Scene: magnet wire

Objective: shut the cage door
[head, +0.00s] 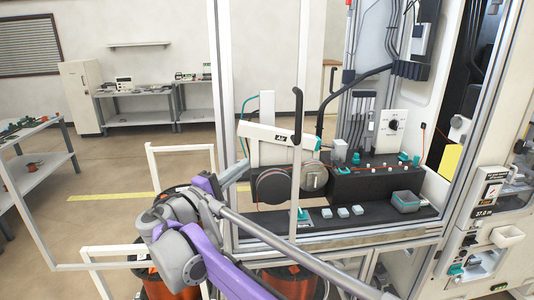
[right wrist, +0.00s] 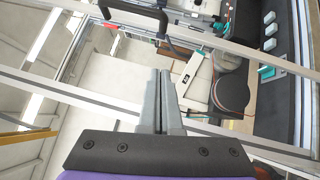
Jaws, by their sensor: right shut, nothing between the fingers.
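The cage door (head: 294,190) shows in the head view as a slim pale upright bar in front of the bench. It carries a black handle (head: 297,118), which also shows at the top of the right wrist view (right wrist: 166,32). How far the door stands from its frame I cannot tell. My right gripper (head: 243,168) is left of the handle and lower in the head view. Its grey fingers, also in the right wrist view (right wrist: 165,75), are together and empty, and appear apart from the handle. My left gripper is out of view.
A pale cage post (head: 219,90) rises left of the door. Inside are a black panel (head: 375,182), a white bar marked Air (head: 270,134) and dark round spools. Copper coils (head: 285,283) stand low in front. A bench (head: 35,165) is far left; open floor lies behind.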

